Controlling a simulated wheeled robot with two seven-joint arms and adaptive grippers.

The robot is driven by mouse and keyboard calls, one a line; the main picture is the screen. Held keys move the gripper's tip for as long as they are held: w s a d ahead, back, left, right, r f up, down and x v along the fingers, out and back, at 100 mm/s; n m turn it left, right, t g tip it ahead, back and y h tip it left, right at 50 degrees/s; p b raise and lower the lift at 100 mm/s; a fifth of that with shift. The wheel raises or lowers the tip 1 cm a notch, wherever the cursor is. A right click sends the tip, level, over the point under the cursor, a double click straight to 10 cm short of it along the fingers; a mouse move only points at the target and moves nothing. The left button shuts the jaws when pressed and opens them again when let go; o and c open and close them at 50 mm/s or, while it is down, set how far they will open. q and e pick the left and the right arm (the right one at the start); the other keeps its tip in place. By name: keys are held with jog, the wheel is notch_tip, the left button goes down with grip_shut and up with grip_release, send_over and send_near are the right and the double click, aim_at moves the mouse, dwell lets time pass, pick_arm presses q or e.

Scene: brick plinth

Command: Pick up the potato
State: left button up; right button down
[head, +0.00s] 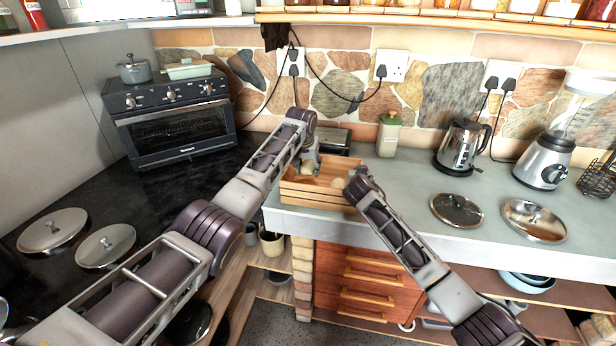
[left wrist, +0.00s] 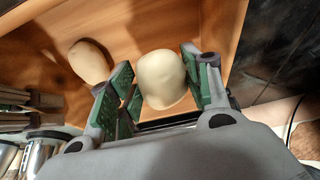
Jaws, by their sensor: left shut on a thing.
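A pale, rounded potato (left wrist: 160,80) sits between the green-padded fingers of my left gripper (left wrist: 158,88), which is shut on it. In the head view the left gripper (head: 307,163) reaches down into a wooden crate (head: 312,197), and the held potato (head: 306,169) shows small and partly covered. A second pale potato (left wrist: 88,62) lies in the crate, apart from the fingers; it also shows in the head view (head: 338,183). My right gripper (head: 357,181) is at the crate's right side; its fingers are too hidden to read.
The crate stands at the front left of the grey counter (head: 400,190). A green-lidded jar (head: 389,136), a kettle (head: 463,147), a blender (head: 545,160) and two pan lids (head: 457,209) stand to the right. A toaster oven (head: 172,118) is at left.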

pick_arm(q)
jog(key=shift+r, duration=1.35)
pick_arm(e)
jog(key=c, duration=1.5)
grip_release()
jog(key=shift+s, duration=0.1)
jog(key=shift+v, duration=5.9)
jog(key=shift+f, duration=0.1)
pick_arm(q)
jog(key=shift+r, duration=0.1)
